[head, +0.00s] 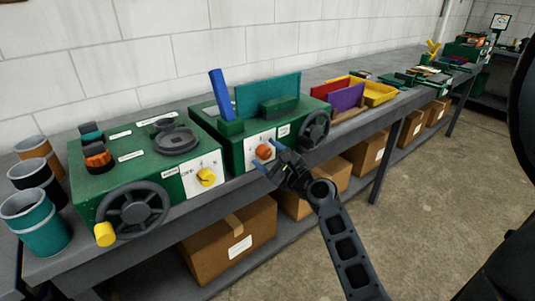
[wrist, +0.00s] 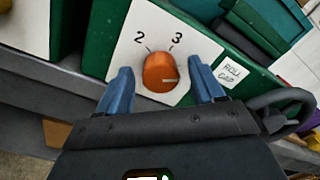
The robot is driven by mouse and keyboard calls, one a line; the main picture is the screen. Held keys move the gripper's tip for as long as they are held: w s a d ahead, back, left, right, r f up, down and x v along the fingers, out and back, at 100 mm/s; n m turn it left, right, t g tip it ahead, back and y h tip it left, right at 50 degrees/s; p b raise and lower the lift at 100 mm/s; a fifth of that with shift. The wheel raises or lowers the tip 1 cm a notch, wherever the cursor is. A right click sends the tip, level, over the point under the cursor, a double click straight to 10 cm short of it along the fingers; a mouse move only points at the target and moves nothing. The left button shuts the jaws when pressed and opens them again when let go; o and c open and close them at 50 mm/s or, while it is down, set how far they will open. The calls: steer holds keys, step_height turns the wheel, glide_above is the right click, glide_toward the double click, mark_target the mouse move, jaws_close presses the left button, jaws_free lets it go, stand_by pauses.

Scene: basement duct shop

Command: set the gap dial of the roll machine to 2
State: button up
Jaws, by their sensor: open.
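The roll machine (head: 233,148) is a green box on the bench in the head view. Its gap dial is an orange knob (head: 264,151) on a white front plate (head: 251,143). In the wrist view the gap dial (wrist: 159,72) sits below the printed numbers 2 and 3. My gripper (head: 266,157) is open at the dial. In the wrist view its blue fingers (wrist: 163,86) stand on either side of the knob, with visible gaps.
A black handwheel (head: 315,130) is on the roll machine's right side. Another green machine (head: 150,165) with a yellow knob (head: 206,177) and a large handwheel (head: 133,210) stands to the left. Cardboard boxes (head: 232,241) fill the lower shelf; the floor at right is clear.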

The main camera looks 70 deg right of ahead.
steer(key=shift+w+d, duration=0.1)
steer(key=shift+w, duration=0.1)
steer(key=shift+c, duration=0.2)
steer(key=c, duration=1)
